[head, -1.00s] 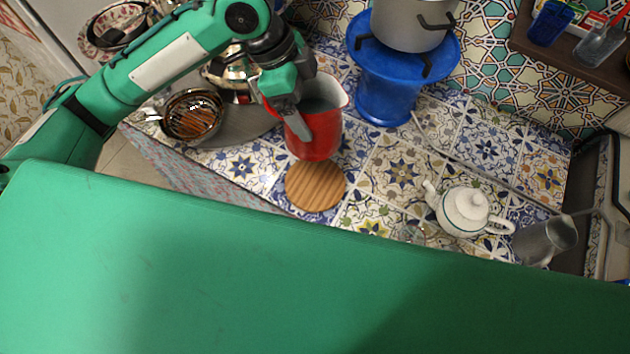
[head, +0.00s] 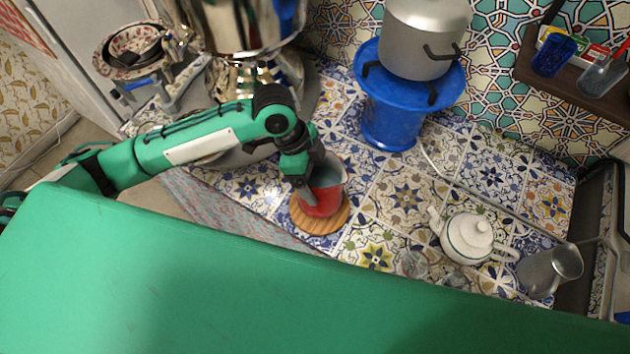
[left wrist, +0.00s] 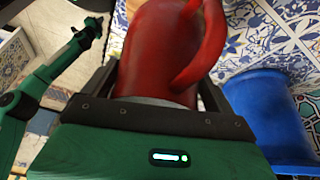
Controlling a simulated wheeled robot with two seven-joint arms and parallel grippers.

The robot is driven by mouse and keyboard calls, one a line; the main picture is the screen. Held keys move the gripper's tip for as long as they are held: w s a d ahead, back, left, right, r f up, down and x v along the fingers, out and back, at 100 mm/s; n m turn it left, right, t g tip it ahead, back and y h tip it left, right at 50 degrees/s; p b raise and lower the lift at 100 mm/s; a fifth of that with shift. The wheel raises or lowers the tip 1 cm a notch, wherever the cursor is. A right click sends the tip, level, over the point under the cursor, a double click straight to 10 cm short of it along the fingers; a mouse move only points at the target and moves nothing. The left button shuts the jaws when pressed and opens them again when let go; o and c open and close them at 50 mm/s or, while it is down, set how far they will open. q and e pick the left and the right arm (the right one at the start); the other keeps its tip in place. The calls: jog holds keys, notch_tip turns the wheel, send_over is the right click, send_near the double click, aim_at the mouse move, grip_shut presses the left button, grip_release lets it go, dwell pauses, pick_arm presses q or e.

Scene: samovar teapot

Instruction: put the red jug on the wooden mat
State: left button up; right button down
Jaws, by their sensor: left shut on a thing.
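The red jug (head: 324,200) stands over the round wooden mat (head: 328,226) in the head view, covering most of it; the mat's front and right rim show. I cannot tell whether the jug's base touches the mat. My left gripper (head: 306,186) is shut on the jug at its left side. In the left wrist view the red jug (left wrist: 165,50) fills the space between the fingers, with its handle curving up on the right.
A blue stand (head: 391,122) bearing a grey pot (head: 420,45) is behind on the right. A white teapot (head: 468,238) and a metal jug (head: 546,270) stand at the right. A shiny samovar (head: 235,25) rises behind my left arm. Tiles between mat and teapot are mostly clear.

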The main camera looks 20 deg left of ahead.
aim_at(315, 185)
pick_arm(q)
jog(key=shift+f, duration=2.1)
jog(key=shift+f, duration=0.1)
jog(key=o, duration=1.4)
jog(key=shift+c, duration=0.2)
jog(key=v, duration=1.2)
jog(key=shift+b, duration=0.3)
